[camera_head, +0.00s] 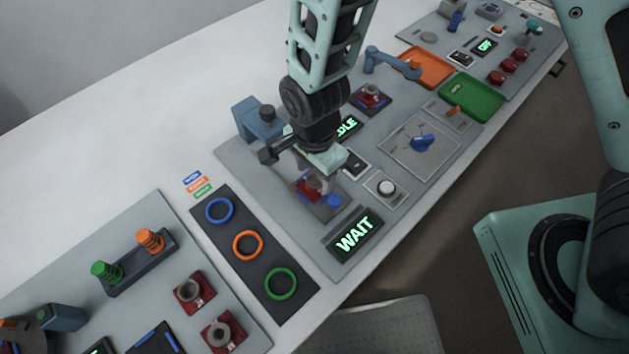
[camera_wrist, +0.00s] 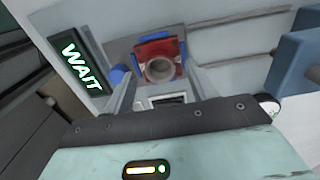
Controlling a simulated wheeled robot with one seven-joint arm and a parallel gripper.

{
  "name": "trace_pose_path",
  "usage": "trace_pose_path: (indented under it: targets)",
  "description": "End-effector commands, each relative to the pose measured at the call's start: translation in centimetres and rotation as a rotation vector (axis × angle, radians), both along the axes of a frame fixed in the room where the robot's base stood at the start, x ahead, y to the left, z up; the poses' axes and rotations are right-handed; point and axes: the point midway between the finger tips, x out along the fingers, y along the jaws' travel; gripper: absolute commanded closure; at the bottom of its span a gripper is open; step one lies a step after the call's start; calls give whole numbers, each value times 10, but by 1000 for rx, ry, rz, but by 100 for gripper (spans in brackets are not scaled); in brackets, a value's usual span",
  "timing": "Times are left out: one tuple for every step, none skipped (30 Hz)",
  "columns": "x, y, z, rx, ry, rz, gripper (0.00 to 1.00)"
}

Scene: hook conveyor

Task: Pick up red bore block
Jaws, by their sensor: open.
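The red bore block (camera_head: 307,191) sits on a grey fixture plate on the board, directly below my gripper in the head view. In the wrist view the red block (camera_wrist: 159,48) shows its grey round bore facing the camera, between and beyond my two fingers. My gripper (camera_head: 318,178) points down and is open, with its fingers on either side of the block's line. In the head view the fingers partly hide the block. I cannot tell whether the fingertips touch it.
A blue knob (camera_head: 334,201) sits close beside the block. A WAIT display (camera_head: 355,234), a white button (camera_head: 386,188) and a blue housing (camera_head: 256,121) are nearby. Similar red blocks stand at lower left (camera_head: 195,292) and farther back (camera_head: 371,97).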

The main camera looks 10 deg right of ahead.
Motion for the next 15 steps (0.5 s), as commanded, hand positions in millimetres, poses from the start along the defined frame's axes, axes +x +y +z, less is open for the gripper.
trace_pose_path:
  targets:
    - [0, -1, -6, -2, 3, -1, 43]
    - [0, -1, -10, -3, 3, -1, 43]
    - [0, 0, -13, -2, 1, -2, 43]
    - [0, -1, -16, -3, 2, -2, 43]
    - [0, -1, -17, -3, 2, -1, 43]
    - [0, 0, -19, -1, 2, -1, 43]
    - [0, 0, -20, -1, 1, -1, 43]
    - [0, 0, -20, 0, 0, -1, 43]
    - [0, 0, -20, 1, -1, -1, 43]
    - [0, 0, -20, 1, -1, 0, 43]
    - [0, 0, -20, 1, -1, 0, 43]
    - [0, 0, -20, 1, -1, 0, 43]
    - [0, 0, -20, 1, -1, 0, 43]
    - [0, 0, -20, 1, -1, 0, 46]
    - [0, 0, -20, 1, -1, 0, 57]
